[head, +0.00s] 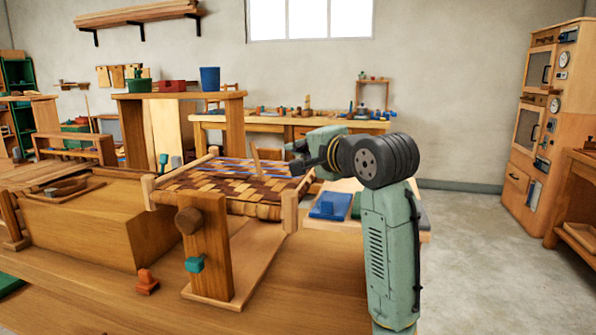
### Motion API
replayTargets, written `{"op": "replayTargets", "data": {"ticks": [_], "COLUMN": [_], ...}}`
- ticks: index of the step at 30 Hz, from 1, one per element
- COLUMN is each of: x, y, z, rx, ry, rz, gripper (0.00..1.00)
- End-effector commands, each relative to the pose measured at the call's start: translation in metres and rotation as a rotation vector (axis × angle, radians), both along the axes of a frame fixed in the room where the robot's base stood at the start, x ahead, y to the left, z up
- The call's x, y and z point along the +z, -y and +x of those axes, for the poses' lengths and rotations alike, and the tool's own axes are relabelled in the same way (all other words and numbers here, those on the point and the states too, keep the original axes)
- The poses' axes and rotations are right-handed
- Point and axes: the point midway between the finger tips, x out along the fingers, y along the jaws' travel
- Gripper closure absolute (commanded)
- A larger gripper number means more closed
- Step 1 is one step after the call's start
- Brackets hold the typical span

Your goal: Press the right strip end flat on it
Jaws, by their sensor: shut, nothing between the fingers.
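The woven bark seat (222,190) is a checker of dark brown and tan strips in a wooden frame, raised on a stand on the workbench. Blue lines run across its far part. A narrow tan upright piece (256,162) rises from the weave near the back right; I cannot tell if it is a strip end. My gripper (296,157) is shut and empty, beside the seat's right rail at its far corner and pointing left. Contact with the seat cannot be told. My gripper and wrist hide part of that corner, and no right strip end shows clearly.
A blue block (330,206) lies on a pale board right of the seat. A large wooden box (95,228) stands left.

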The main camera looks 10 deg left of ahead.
Motion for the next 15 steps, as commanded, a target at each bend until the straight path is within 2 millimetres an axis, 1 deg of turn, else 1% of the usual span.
{"op": "replayTargets", "data": {"ticks": [2, 5, 8, 15], "x": [-0.004, -0.005, -0.007, -0.015], "y": [0.007, 0.004, -0.006, -0.039], "z": [0.002, 0.008, 0.018, 0.056], "rx": [-0.009, -0.012, -0.01, -0.012], "ry": [-0.033, -0.046, -0.044, -0.043], "rz": [0.004, 0.006, 0.006, 0.005], "gripper": [1.0, 1.0, 1.0, 1.0]}}
